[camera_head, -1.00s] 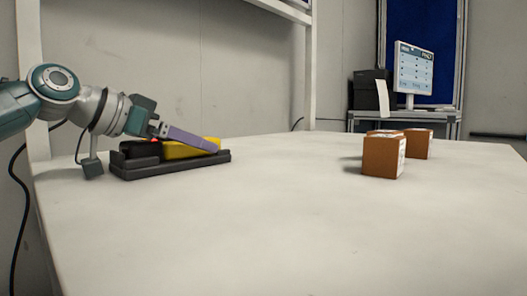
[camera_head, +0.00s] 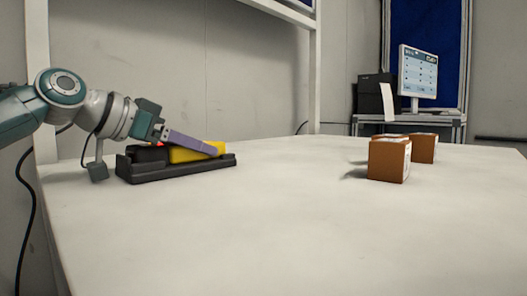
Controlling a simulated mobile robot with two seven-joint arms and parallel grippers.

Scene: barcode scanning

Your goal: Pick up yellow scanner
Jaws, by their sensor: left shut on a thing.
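The yellow scanner (camera_head: 181,156) lies in a black cradle (camera_head: 180,171) at the left of the white table. It has a black part at its left end, with a small red light by it. My left gripper (camera_head: 207,147) reaches in from the left with its purple finger along the scanner. It is shut on the scanner, which still sits in the cradle. The near finger hides part of the yellow body, and the far finger is hidden. My right gripper is not in view.
Several brown boxes (camera_head: 387,160) stand on the right of the table (camera_head: 300,230). The front and middle of the table are clear. A white frame post (camera_head: 315,70) rises behind. A monitor (camera_head: 417,72) and a black printer (camera_head: 371,98) stand on a stand at the back right.

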